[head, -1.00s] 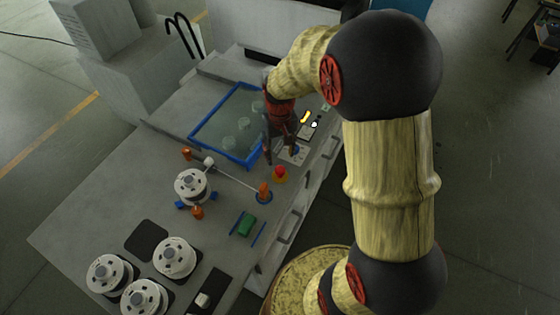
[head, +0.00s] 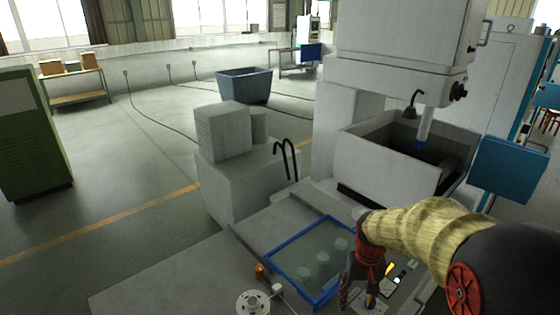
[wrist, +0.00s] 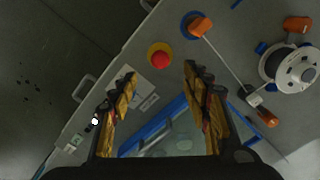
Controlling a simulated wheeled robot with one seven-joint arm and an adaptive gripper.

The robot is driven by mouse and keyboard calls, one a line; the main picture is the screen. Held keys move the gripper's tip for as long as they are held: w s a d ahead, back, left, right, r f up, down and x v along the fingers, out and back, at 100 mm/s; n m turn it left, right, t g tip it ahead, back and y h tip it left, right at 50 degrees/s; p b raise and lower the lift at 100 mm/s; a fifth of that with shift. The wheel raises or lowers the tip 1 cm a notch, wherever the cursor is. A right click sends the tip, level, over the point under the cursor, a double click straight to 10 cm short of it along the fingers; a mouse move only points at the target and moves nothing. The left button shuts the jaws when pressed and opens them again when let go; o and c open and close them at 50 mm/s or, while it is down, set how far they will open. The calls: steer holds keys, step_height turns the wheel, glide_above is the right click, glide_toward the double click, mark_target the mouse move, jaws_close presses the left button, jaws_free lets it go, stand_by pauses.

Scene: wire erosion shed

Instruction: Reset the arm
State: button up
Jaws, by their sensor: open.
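My gripper (head: 358,292) hangs fingers-down at the end of my arm, above the control area beside the blue-rimmed tray (head: 293,239). In the wrist view my gripper (wrist: 161,74) has its two fingers well apart, with nothing between them. A red button on a yellow base (wrist: 160,56) shows beyond the fingertips. The tray's blue rim (wrist: 163,126) crosses beneath the fingers. My gripper looks to be above the bench, but the exact height cannot be told.
A white wire spool (wrist: 292,66) and an orange knob on a blue base (wrist: 200,27) stand on the bench. The tray holds several pale round things. A large grey machine (head: 395,40) and a blue panel (head: 512,168) stand behind. Open floor (head: 110,200) lies left.

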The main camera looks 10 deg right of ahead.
steer(key=s+a+r+n+t+b, duration=0.1)
steer(key=s+a+r+t+b, duration=0.2)
steer(key=s, duration=0.6)
steer(key=s+a+r+n+t+b, duration=0.1)
steer(key=s+a+r+t+b, duration=0.1)
steer(key=s+a+r+b, duration=0.3)
steer(key=s+a+r, duration=0.1)
steer(key=s+r, duration=0.2)
steer(key=shift+s+t, duration=0.35)
steer(key=shift+t, duration=0.05)
